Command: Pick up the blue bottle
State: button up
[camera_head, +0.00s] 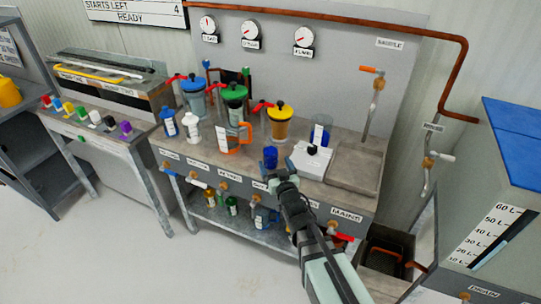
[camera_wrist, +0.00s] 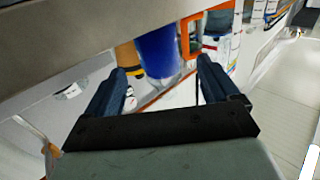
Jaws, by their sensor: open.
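A blue bottle (camera_head: 169,122) with a pale label stands upright at the left end of the bench, beside a white bottle (camera_head: 190,127). My gripper (camera_head: 283,178) is at the bench's front edge, well to the right of that bottle. A small blue cylinder (camera_head: 270,157), which looks like a cup, stands just behind my gripper. In the wrist view my gripper (camera_wrist: 162,72) is open, with nothing held. A blue cylinder (camera_wrist: 158,50), probably the same cup, shows beyond the gap between the fingers; its upper part is cut off by a grey edge.
An orange-handled jug (camera_head: 232,139) and pump vessels with blue, green and yellow (camera_head: 281,106) lids stand on the bench. A white scale-like box (camera_head: 311,160) and a sink (camera_head: 356,167) are to the right. Several small bottles (camera_head: 232,206) stand on the lower shelf.

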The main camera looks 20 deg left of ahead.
aim_at(273, 159)
jog(key=x, duration=0.6)
jog(key=c, duration=1.2)
jog(key=shift+r, duration=0.25)
jog(key=shift+r, duration=4.55)
